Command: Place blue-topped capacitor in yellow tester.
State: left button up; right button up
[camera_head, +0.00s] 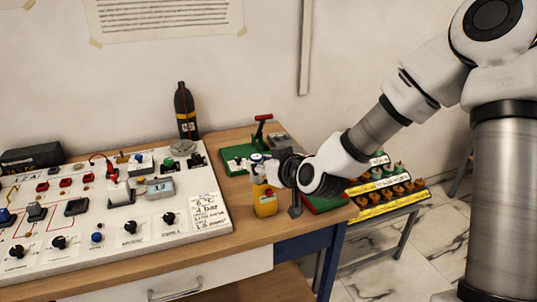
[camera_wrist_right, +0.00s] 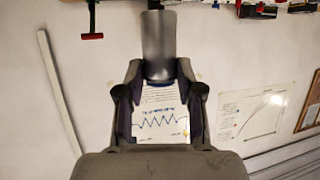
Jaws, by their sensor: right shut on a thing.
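My right gripper (camera_head: 270,170) reaches in from the right over the back right of the workbench. In the right wrist view its two fingers (camera_wrist_right: 159,82) are shut on a plain grey cylinder (camera_wrist_right: 158,42), likely the capacitor. In the head view a small blue-topped part (camera_head: 257,158) shows at the fingertips, above a yellow box (camera_head: 265,203), likely the yellow tester. The capacitor is above the tester; whether they touch cannot be told. The gripper hides part of the area behind. My left gripper is not in view.
A green base with a red-handled lever (camera_head: 262,130) stands just behind the gripper. A white panel with switches and knobs (camera_head: 110,240) fills the bench's left. A dark bottle (camera_head: 185,112) stands at the back. Tiered racks with several small parts (camera_head: 388,190) are at the right.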

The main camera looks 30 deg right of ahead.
jog(key=w+d, duration=0.2)
jog(key=w+d+f+p, duration=0.1)
jog(key=w+d, duration=0.2)
jog(key=shift+w+d, duration=0.15)
jog(key=shift+w, duration=0.1)
jog(key=shift+d+f, duration=0.2)
jog(key=shift+f, duration=0.05)
jog(key=shift+s+f, duration=0.2)
jog(key=shift+f, duration=1.05)
jog(key=shift+w+f, duration=0.25)
jog(key=shift+f, duration=0.1)
jog(key=shift+s+f, duration=0.15)
jog(key=o, duration=1.2)
